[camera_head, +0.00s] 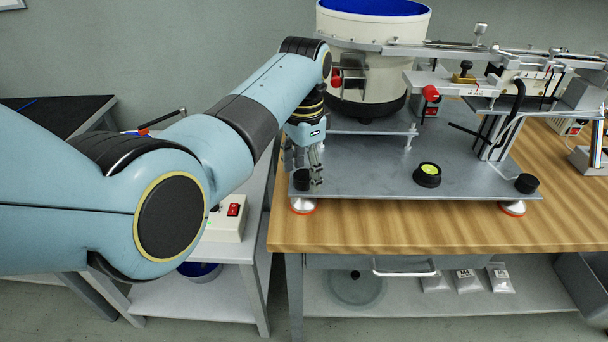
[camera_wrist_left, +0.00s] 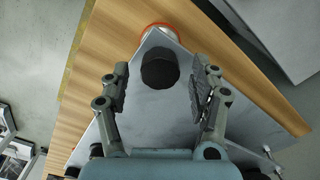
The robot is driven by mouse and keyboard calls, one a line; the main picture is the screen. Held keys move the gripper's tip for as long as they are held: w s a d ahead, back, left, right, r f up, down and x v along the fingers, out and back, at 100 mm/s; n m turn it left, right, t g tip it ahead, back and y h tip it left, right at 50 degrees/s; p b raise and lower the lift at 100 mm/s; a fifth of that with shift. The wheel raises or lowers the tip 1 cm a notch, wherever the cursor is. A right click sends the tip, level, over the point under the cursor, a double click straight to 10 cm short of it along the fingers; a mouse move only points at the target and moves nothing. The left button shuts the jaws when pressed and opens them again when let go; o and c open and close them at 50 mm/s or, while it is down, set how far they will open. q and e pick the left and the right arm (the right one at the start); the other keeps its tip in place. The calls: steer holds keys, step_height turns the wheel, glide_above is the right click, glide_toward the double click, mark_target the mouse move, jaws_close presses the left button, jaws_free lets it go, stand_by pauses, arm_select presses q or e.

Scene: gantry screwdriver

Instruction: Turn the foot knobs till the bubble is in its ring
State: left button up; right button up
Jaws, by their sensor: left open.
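The grey base plate (camera_head: 380,183) stands on the wooden bench. A black foot knob (camera_head: 301,180) is at its front left corner, and another black foot knob (camera_head: 527,183) is at its front right corner. The round level (camera_head: 428,173) has a black rim and a yellow-green face; its bubble is too small to make out. My left gripper (camera_head: 316,184) is pointed down at the front left knob and partly covers it. In the left wrist view the open fingers (camera_wrist_left: 160,92) stand either side of this knob (camera_wrist_left: 160,69), apart from it. My right gripper is out of view.
Red-ringed feet (camera_head: 303,205) (camera_head: 513,208) carry the plate's front corners. A white feeder bowl (camera_head: 372,50) stands behind my gripper, with a rail assembly (camera_head: 490,55) to its right. The wooden bench front (camera_head: 420,228) is clear. A low side table (camera_head: 250,213) is at left.

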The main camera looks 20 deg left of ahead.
arm_select(q)
steer(key=shift+f, duration=0.4)
